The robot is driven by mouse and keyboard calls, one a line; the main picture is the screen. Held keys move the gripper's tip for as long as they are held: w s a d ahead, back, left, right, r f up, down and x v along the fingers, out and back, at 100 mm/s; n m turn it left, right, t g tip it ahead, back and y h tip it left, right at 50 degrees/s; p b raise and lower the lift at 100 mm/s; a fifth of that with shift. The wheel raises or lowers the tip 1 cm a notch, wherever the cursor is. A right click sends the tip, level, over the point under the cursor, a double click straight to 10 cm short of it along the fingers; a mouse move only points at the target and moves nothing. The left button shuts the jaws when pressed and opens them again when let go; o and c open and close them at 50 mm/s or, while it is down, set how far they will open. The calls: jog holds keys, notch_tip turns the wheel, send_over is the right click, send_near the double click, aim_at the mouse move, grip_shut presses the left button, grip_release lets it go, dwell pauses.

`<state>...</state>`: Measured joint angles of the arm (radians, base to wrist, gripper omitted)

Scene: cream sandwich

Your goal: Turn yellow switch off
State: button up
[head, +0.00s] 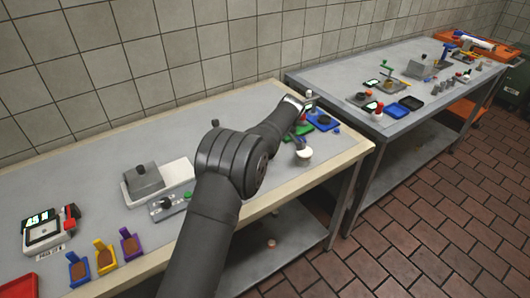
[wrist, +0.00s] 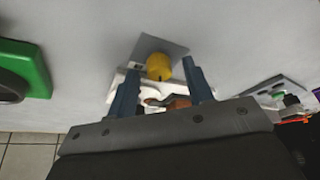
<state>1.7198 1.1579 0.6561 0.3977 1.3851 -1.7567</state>
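The yellow switch (wrist: 159,66) is a round yellow knob on a small grey plate (wrist: 176,49), seen at the top middle of the wrist view. My gripper (wrist: 161,72) is open, with its two blue-grey fingers apart. The knob appears between the fingertips; whether they touch it I cannot tell. A white piece with a brown part (wrist: 168,101) shows between the fingers, partly hidden by the gripper body. In the head view I cannot make out the yellow switch; my arm reaches to the far right part of the near table.
A green-rimmed item (wrist: 28,67) lies left in the wrist view. A plate with a green button (wrist: 278,96) is at right. In the head view, a white tray (head: 178,171) and coloured scoops (head: 105,256) stand left on the near table. A second table (head: 345,80) stands behind right.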

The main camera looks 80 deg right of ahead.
jog(key=shift+r, duration=0.1)
jog(key=v, duration=1.7)
jog(key=shift+r, duration=0.15)
jog(key=x, duration=1.7)
jog(key=shift+f, duration=0.25)
